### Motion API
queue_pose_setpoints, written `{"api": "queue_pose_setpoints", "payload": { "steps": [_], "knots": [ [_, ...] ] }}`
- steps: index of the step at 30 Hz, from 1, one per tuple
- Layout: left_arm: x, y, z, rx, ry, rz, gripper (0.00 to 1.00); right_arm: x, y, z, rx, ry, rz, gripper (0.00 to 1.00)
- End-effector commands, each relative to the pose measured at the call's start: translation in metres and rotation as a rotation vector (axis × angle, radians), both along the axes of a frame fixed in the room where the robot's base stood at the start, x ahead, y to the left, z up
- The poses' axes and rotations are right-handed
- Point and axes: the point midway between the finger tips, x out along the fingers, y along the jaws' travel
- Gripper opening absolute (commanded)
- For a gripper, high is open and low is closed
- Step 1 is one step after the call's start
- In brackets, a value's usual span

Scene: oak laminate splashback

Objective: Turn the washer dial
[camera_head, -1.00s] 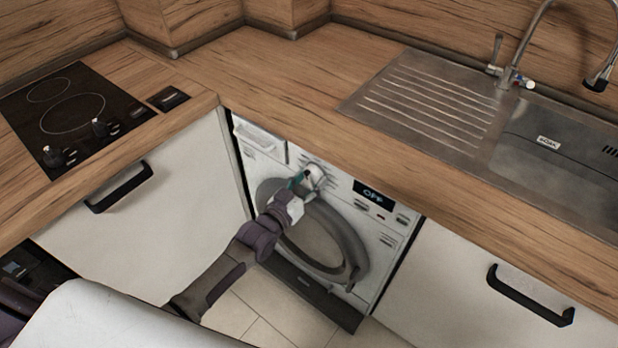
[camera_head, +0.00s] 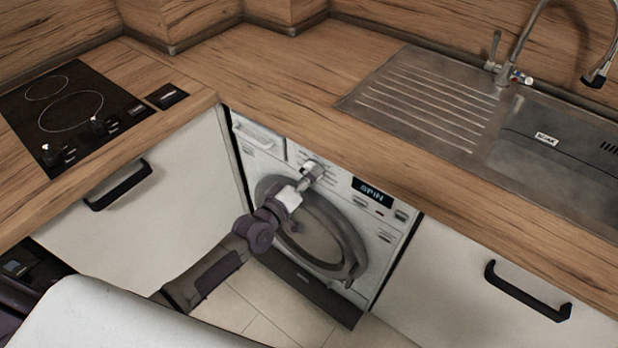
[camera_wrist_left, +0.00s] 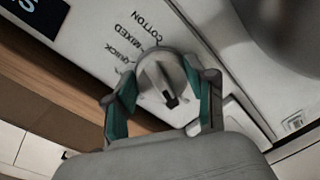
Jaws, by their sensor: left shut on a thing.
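The white washer (camera_head: 395,215) stands under the worktop, with its round door below the control panel. Its display (camera_head: 372,191) reads SPIN. The washer dial (camera_wrist_left: 160,78) is a pale round knob with a dark pointer mark, and COTTON, MIXED and QUICK are printed around it in the left wrist view. My left gripper (camera_wrist_left: 163,92) is shut on the dial, with one teal-padded finger on each side. In the head view the left gripper (camera_head: 309,174) is at the panel and mostly covers the dial. My right gripper is not in view.
A wooden worktop (camera_head: 300,75) overhangs the washer. A black hob (camera_head: 70,110) is at left and a steel sink (camera_head: 560,140) at right. Cabinet doors with black handles (camera_head: 118,186) flank the washer. The tiled floor in front is partly clear.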

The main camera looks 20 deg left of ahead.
Motion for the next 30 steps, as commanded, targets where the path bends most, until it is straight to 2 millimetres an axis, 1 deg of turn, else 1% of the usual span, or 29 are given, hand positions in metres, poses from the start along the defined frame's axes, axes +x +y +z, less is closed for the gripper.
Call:
{"api": "queue_pose_setpoints", "payload": {
  "steps": [6, 12, 26, 27, 29, 30],
  "knots": [
    [0.0001, 0.0002, 0.0001, -0.092, 0.032, 0.000, 0.21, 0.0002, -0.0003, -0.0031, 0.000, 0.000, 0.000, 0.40],
    [0.0002, 0.0004, 0.0007, -0.133, 0.048, 0.000, 0.21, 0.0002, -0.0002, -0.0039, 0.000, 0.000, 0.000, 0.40],
    [0.0002, 0.0004, 0.0011, -0.141, 0.051, 0.000, 0.21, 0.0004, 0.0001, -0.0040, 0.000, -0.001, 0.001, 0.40],
    [0.0002, 0.0004, 0.0011, -0.141, 0.051, 0.000, 0.60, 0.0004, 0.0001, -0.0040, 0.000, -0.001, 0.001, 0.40],
    [0.0001, 0.0004, 0.0011, -0.140, 0.051, 0.000, 0.70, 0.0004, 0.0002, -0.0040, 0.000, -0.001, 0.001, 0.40],
    [0.0001, 0.0004, 0.0011, -0.140, 0.051, 0.000, 0.77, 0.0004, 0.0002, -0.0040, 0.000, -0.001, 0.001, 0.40]
  ]
}}
